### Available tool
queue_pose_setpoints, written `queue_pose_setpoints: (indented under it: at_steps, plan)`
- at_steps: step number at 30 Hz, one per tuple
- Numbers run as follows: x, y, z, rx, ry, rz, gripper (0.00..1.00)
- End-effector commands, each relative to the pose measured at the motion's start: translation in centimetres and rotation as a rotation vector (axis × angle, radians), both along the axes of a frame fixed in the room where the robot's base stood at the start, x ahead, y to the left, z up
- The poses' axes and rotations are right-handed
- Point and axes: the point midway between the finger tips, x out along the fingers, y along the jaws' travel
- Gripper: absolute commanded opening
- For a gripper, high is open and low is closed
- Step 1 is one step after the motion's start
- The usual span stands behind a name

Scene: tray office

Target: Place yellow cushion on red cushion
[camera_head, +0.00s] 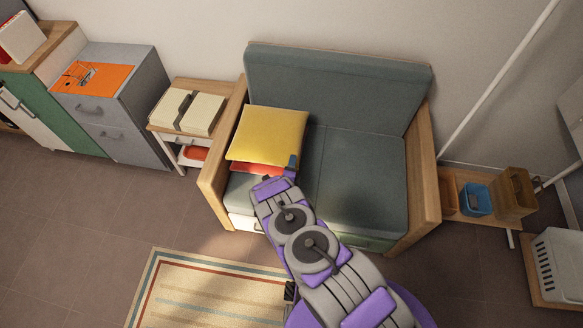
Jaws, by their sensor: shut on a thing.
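The yellow cushion (268,136) is at the left end of the grey-green sofa, over the red cushion (255,168). Only a strip of the red cushion shows below the yellow cushion's front edge. I cannot tell whether the yellow cushion rests on it or is held just above. My gripper (291,162) is at the yellow cushion's front right corner and shut on it. My purple and grey arm reaches up from the bottom of the view and hides part of the seat front.
The sofa (364,180) has wooden armrests, and its right seat is clear. A side table (164,138) with books stands left of it, beside a grey drawer cabinet (138,118). A low shelf with bins (477,199) is at right. A striped rug (205,290) lies in front.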

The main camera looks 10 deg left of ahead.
Motion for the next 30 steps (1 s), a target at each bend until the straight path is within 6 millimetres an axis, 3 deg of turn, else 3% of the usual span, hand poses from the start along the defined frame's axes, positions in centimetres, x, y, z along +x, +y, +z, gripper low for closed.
queue_pose_setpoints:
  at_steps: [5, 6, 13, 23, 30]
  plan:
    - [0.1, 0.0, 0.0, 0.002, -0.001, -0.001, 0.07]
    - [0.0, 0.0, 0.0, 0.002, 0.0, -0.001, 0.67]
    - [0.0, -0.1, 0.0, 0.002, 0.001, 0.0, 0.89]
    - [-0.2, -0.1, 0.0, 0.002, 0.002, -0.001, 0.9]
    - [-2.8, 0.0, 0.9, 0.001, 0.003, -0.001, 0.9]
